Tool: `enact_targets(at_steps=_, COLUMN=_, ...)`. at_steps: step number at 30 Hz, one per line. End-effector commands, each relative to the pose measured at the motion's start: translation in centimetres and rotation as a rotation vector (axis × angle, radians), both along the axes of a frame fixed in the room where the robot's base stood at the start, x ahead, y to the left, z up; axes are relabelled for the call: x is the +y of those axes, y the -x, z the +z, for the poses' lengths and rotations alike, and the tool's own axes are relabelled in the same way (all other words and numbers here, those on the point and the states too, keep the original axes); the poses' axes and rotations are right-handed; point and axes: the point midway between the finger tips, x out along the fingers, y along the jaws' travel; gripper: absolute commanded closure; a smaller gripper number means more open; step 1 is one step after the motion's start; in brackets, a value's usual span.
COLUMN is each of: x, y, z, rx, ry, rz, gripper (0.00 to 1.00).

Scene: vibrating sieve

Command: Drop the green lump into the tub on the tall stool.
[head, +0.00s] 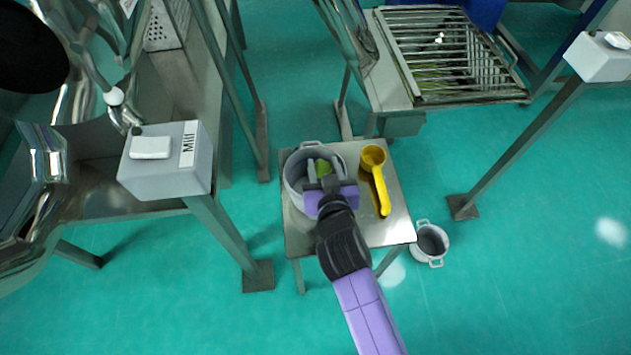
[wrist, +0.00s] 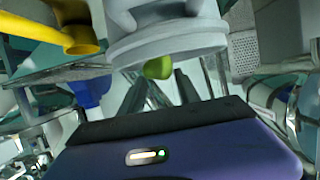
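The grey two-handled tub (head: 290,188) stands on the metal stool (head: 350,228), and in the wrist view the tub (wrist: 165,42) appears upside down at the top. The green lump (head: 324,169) shows over the tub's mouth in the head view. In the wrist view the lump (wrist: 158,68) is just beyond my fingertips and the tub's rim covers part of it. My gripper (head: 324,167) is over the tub's right side. Its fingers (wrist: 160,78) are spread, with gaps visible beside the lump. Whether the lump touches anything is unclear.
A yellow scoop (head: 375,175) lies on the stool, right of the tub. Another grey pot (head: 431,243) stands on the floor at the right. A grey box marked Mill (head: 165,165) is at the left. A slatted metal rack (head: 450,55) stands behind. Open green floor lies in front.

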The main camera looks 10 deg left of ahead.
Motion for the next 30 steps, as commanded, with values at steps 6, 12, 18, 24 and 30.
enact_targets(at_steps=6, x=0.0, y=0.0, z=0.0, rx=0.000, ry=0.000, rz=0.000, gripper=0.37)
enact_targets(at_steps=12, x=0.0, y=0.1, z=0.0, rx=0.000, ry=0.000, rz=0.000, gripper=0.37)
enact_targets(at_steps=18, x=-0.6, y=1.9, z=0.6, rx=0.001, ry=0.001, rz=0.000, gripper=0.37)
enact_targets(at_steps=24, x=-1.4, y=4.9, z=1.9, rx=-0.001, ry=0.002, rz=0.001, gripper=0.37)
enact_targets(at_steps=30, x=-1.9, y=6.8, z=2.5, rx=0.001, ry=0.000, rz=0.000, gripper=0.37)
